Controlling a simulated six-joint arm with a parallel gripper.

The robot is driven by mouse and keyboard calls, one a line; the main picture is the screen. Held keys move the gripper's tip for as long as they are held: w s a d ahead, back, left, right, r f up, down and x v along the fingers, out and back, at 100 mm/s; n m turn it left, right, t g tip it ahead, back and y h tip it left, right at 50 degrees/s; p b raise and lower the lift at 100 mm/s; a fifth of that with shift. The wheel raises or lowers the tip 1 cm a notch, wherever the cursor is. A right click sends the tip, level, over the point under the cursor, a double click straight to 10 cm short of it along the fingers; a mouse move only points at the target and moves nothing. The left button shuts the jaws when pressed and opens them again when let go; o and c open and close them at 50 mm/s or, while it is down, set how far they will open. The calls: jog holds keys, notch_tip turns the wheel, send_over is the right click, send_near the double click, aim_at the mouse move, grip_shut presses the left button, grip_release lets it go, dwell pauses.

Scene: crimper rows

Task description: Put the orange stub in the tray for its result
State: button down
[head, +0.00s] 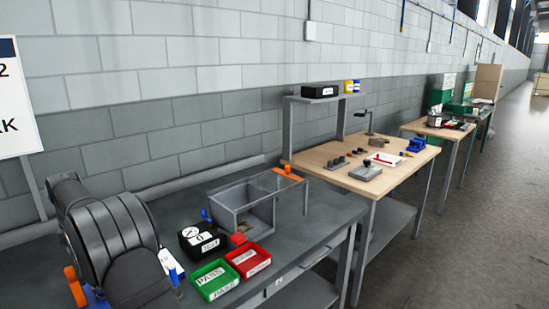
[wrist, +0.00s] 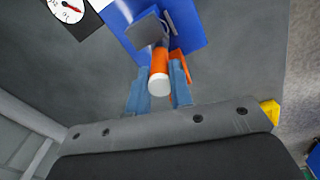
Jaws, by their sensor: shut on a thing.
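In the wrist view my gripper (wrist: 158,92) has its blue fingers shut on the orange stub (wrist: 159,65), which has a white round end facing the camera. The stub's far end meets a grey square part in front of a blue block (wrist: 190,25); I cannot tell whether it is still held there. In the head view the green tray marked PASS (head: 222,290) and a red tray (head: 250,262) with a white label stand side by side on the grey bench. A black box with a white dial (head: 190,232) stands behind them; a dial with a red needle (wrist: 68,9) shows in the wrist view.
A clear-lidded grey enclosure (head: 232,219) stands behind the trays, with an orange part (head: 287,170) at its corner. My dark arm fills the lower left. A wooden bench with several small items (head: 340,155) is to the right. Bare grey bench lies right of the trays.

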jog(key=shift+r, duration=3.3)
